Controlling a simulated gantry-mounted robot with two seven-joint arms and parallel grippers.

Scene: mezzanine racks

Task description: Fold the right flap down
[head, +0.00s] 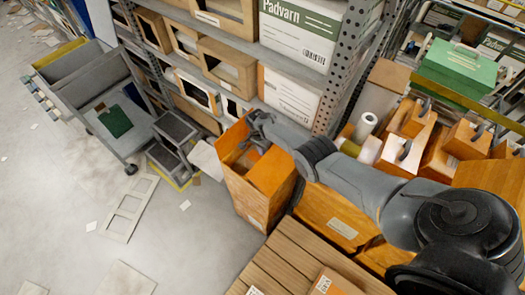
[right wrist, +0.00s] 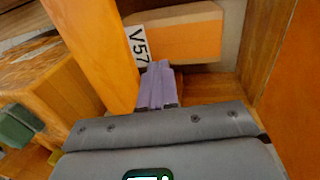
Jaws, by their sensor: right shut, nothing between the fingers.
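A tall orange box (head: 243,203) stands open at the top, beside the racks. A bright orange panel (head: 273,170) at its right side looks like the right flap; I cannot tell its exact angle. A pale flap or sheet (head: 206,160) juts out at the box's left. My right gripper (head: 247,150) is at the box's opening, left of the bright panel, its fingers partly hidden. In the right wrist view its purple fingers (right wrist: 157,88) are shut and empty, between an orange panel (right wrist: 92,45) and a brown wall (right wrist: 268,50). My left gripper is not in view.
A block labelled V57 (right wrist: 180,33) lies beyond the fingers. A slatted wooden surface (head: 305,262) is in front.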

